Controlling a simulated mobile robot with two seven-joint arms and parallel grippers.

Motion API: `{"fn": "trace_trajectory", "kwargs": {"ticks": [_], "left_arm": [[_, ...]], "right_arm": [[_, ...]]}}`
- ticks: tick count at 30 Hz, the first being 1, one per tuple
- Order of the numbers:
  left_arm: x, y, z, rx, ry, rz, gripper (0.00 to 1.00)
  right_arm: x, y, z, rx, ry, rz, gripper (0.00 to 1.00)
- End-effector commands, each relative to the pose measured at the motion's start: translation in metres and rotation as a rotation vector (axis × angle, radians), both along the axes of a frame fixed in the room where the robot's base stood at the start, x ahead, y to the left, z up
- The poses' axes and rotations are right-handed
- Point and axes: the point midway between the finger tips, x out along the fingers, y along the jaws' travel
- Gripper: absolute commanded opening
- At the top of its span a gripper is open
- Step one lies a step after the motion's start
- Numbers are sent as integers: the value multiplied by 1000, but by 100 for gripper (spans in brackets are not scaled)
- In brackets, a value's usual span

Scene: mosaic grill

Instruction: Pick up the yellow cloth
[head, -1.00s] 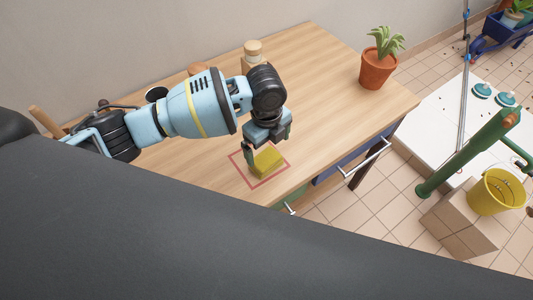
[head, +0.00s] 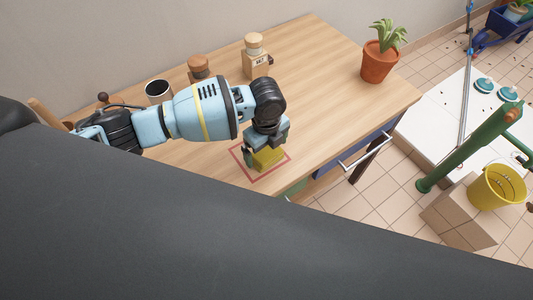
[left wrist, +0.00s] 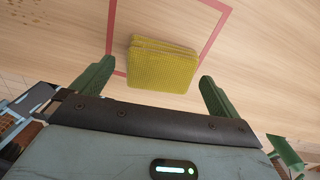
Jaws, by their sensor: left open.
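The yellow cloth (head: 267,158) is a folded pad lying on the wooden table inside a red square outline (head: 262,178). In the left wrist view the cloth (left wrist: 162,64) lies just ahead of my left gripper (left wrist: 155,75), between the lines of its two green fingers. My left gripper (head: 265,152) points down over the cloth in the head view and hides part of it. Its fingers are apart and hold nothing. My right gripper is not seen.
On the table (head: 310,70) stand a potted plant (head: 379,62), two wood-topped jars (head: 255,58) and a dark-filled cup (head: 158,90). A drawer handle (head: 366,152) sticks out at the table's front. A yellow bucket (head: 496,187) stands off the table. The table's middle is clear.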

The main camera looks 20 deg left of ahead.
Motion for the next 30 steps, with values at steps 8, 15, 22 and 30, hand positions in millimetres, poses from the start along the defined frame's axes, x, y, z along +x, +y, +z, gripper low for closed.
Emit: {"fn": "trace_trajectory", "kwargs": {"ticks": [8, 15, 22, 30], "left_arm": [[0, 0, -19, 0, -1, -2, 100], [0, 0, -18, 0, -2, -2, 90], [0, 0, -18, 0, -1, -1, 60], [0, 0, -17, 0, -2, -1, 59]], "right_arm": [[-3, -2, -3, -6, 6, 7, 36], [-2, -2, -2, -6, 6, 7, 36], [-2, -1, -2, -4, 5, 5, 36], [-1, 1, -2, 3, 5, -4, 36]]}}
